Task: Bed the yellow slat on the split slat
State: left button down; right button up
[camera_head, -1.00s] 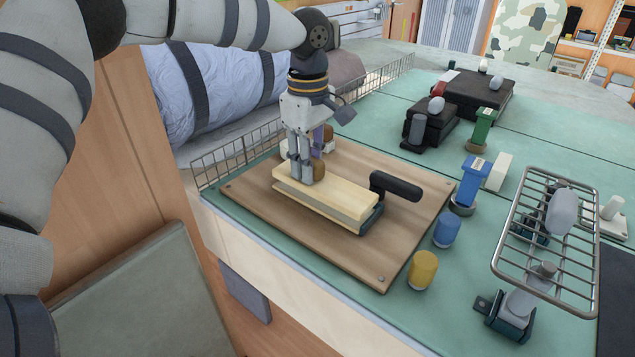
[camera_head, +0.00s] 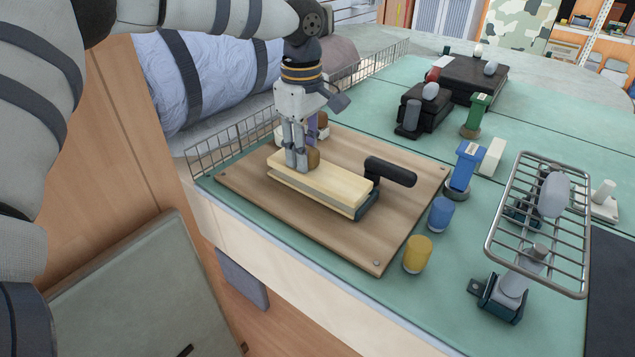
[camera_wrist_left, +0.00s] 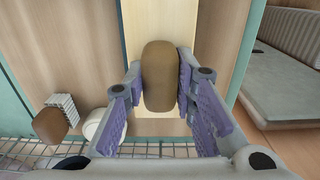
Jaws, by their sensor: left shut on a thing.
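The yellow slat (camera_head: 330,180) is a long pale-yellow bar with a brown knob (camera_head: 313,158) near its far left end. My left gripper (camera_head: 300,164) is shut on that knob from above. In the left wrist view the knob (camera_wrist_left: 159,75) sits between the two purple-padded fingers, with the pale slat (camera_wrist_left: 160,18) running away under it. The slat lies lengthwise over a layer with a greyish side; whether they touch fully I cannot tell. The split slat is mostly hidden under it. My right gripper is not in view.
A wooden board (camera_head: 260,196) lies beneath, on the green table. A black-handled tool (camera_head: 390,172) stands at the slat's right end. Blue (camera_head: 440,213) and yellow (camera_head: 417,254) cylinders and a wire rack (camera_head: 540,215) stand right. A wire fence (camera_head: 240,140) runs behind left.

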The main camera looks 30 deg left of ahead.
pick_arm(q)
jog(key=shift+f, duration=0.85)
dwell(0.6)
jog(key=c, duration=1.2)
grip_release()
jog(key=shift+c, duration=0.2)
jog(key=shift+c, duration=1)
jog(key=shift+c, duration=0.8)
jog(key=shift+o, duration=0.4)
jog(key=o, duration=0.5)
